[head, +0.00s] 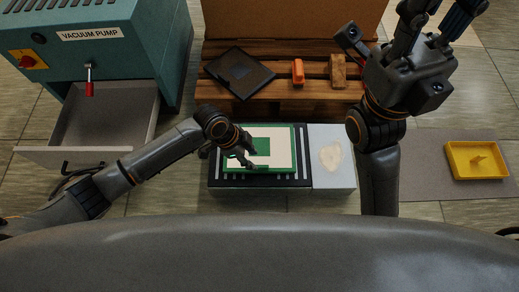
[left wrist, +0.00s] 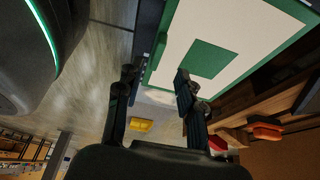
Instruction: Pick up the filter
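No part is labelled as the filter; a green-framed white panel with a green square (head: 285,135) lies flat on a black slatted bed. It also shows large in the left wrist view (left wrist: 255,25). My left gripper (head: 245,158) is over the panel's left part in the head view. Its two fingers stand apart in the left wrist view (left wrist: 155,75), one in front of the panel and one beyond its edge, with nothing held. I cannot tell whether they touch the panel. My right gripper (head: 435,18) is raised at upper right, its fingers spread, tips cut off.
A wooden pallet (head: 213,88) behind the bed holds a dark flat plate (head: 240,73), an orange block (head: 298,72) and a brown block (head: 338,72). A vacuum pump cabinet (head: 130,60) with an open drawer (head: 100,125) stands left. A yellow tray (head: 477,160) lies right.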

